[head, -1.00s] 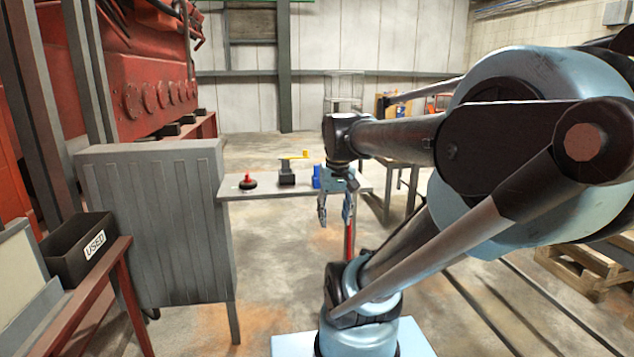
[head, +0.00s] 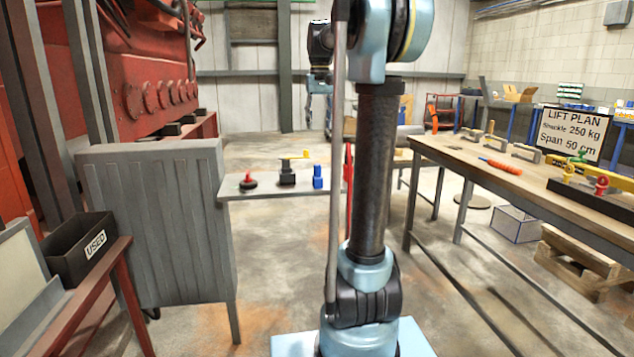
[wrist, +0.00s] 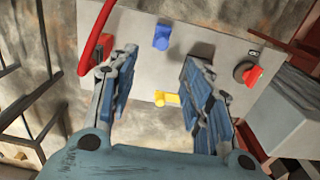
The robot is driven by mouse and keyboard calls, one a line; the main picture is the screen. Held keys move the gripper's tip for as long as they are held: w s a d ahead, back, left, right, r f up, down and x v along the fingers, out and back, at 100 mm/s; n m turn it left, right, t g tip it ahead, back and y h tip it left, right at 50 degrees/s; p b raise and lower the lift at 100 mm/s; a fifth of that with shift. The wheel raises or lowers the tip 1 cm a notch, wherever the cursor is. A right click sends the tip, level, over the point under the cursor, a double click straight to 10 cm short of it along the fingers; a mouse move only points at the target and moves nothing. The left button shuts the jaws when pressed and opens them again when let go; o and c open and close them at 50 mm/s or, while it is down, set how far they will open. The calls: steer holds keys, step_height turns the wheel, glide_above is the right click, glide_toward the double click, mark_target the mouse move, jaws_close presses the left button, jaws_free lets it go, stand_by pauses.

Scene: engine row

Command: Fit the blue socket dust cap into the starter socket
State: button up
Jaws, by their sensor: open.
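A small blue piece (head: 317,177), which looks like the blue dust cap, stands on a grey shelf (head: 245,193) near its right end. It also shows in the wrist view (wrist: 161,38). My gripper (head: 319,98) is raised above and beyond the shelf, partly behind my own arm. In the wrist view my gripper (wrist: 160,65) is open and empty. Its fingers point toward the shelf, and the blue piece shows past the fingertips, apart from them. I cannot make out the starter socket for certain in either view.
A dark block with a yellow handle (head: 288,172) and a red-topped black knob (head: 248,181) share the shelf. A grey cabinet (head: 155,225) and a black USED bin (head: 80,248) stand left. A wooden bench (head: 470,160) with tools stands right. A red upright (head: 348,185) borders the shelf's right end.

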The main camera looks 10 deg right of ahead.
glide_above(317, 176)
steer(key=w, duration=0.2)
steer(key=f, duration=0.7)
steer(key=d+f, duration=0.1)
steer(key=f, duration=0.3)
steer(key=shift+s+f, duration=0.25)
steer(key=shift+f, duration=0.05)
steer(key=shift+a+f, duration=0.15)
steer(key=shift+f, duration=1.25)
steer(key=shift+a+f, duration=0.15)
steer(key=shift+f, duration=1.2)
jaws_close()
